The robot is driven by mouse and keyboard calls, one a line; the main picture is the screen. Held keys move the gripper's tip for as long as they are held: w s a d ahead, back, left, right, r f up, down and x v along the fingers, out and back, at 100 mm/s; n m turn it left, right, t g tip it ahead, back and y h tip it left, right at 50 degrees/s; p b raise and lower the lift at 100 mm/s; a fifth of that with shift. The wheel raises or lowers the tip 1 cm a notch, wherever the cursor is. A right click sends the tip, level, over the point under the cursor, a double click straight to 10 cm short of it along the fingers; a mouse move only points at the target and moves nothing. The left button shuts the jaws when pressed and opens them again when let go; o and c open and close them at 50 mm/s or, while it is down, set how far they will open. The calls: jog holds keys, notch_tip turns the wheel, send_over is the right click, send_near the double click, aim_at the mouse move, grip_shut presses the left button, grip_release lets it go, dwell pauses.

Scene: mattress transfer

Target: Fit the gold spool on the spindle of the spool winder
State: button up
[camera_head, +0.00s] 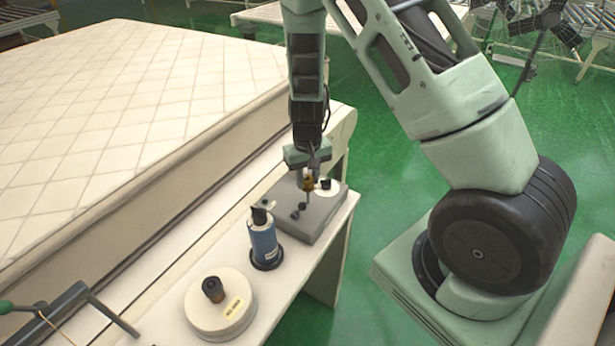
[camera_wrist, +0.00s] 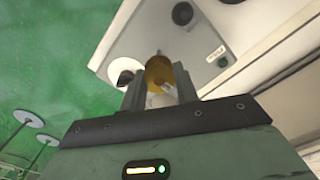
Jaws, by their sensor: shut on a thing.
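The gold spool (camera_head: 309,184) is held between the two fingers of my gripper (camera_head: 308,178), above the grey spool winder (camera_head: 322,217). In the wrist view the spool (camera_wrist: 159,74) sits between the fingertips (camera_wrist: 160,85), with the winder's pale grey face (camera_wrist: 160,32) behind it. A small pin-like tip shows just past the spool's far end there; I cannot tell whether the spool is around it or apart from it. The winder carries a white disc with a black knob (camera_head: 325,185) and a dark knob (camera_head: 298,212). The fingers partly hide the spindle area.
A blue cylinder (camera_head: 263,242) with a black top and a round white base (camera_head: 218,308) with a dark knob stand on the narrow pale bench (camera_head: 290,292). A quilted mattress (camera_head: 100,95) lies to the left.

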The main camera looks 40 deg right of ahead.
aim_at(308, 193)
jog(key=shift+f+b, duration=2.6)
jog(key=shift+f, duration=0.5)
jog(key=o, duration=1)
jog(key=shift+o, duration=0.2)
notch_tip(308, 193, up, 18)
jog(key=b, duration=0.1)
jog(key=shift+f+b, duration=0.25)
jog(key=shift+b, duration=0.05)
